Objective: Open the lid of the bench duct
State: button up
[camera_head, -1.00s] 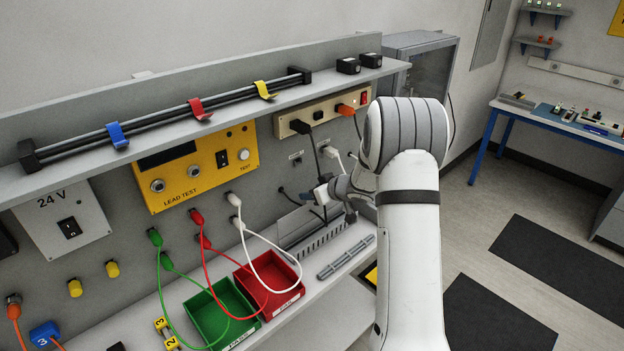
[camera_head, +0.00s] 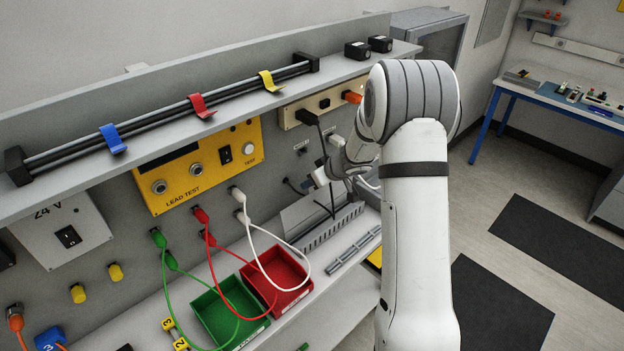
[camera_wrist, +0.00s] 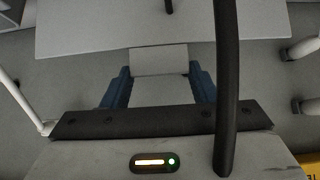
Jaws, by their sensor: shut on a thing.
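The bench duct (camera_head: 332,229) is a grey slotted channel on the bench, behind the red bin. Its plain grey lid (camera_head: 302,216) stands tilted up along the duct's back side, at an angle I cannot judge exactly. My gripper (camera_head: 322,178) is at the lid's upper edge, partly hidden by my wrist in the head view. In the wrist view my gripper (camera_wrist: 160,78) has its blue fingers shut on a light tab of the lid (camera_wrist: 90,28). The wide lid panel lies just beyond the fingers.
A dark cable (camera_wrist: 228,80) crosses close in front of the wrist camera. Black plugs and leads (camera_head: 308,117) hang from the socket strip above the duct. A red bin (camera_head: 290,268), a green bin (camera_head: 215,305) and a loose slotted grey strip (camera_head: 353,251) lie nearby.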

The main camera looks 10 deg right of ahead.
jog(key=o, duration=1)
jog(key=shift+w+d+r, duration=0.1)
jog(key=shift+w+r, duration=0.05)
jog(key=shift+r, duration=0.1)
jog(key=o, duration=0.4)
jog(key=shift+f, duration=0.1)
jog(key=shift+s, duration=0.2)
jog(key=v, duration=0.7)
jog(key=shift+s+r, duration=0.25)
jog(key=shift+d, duration=0.1)
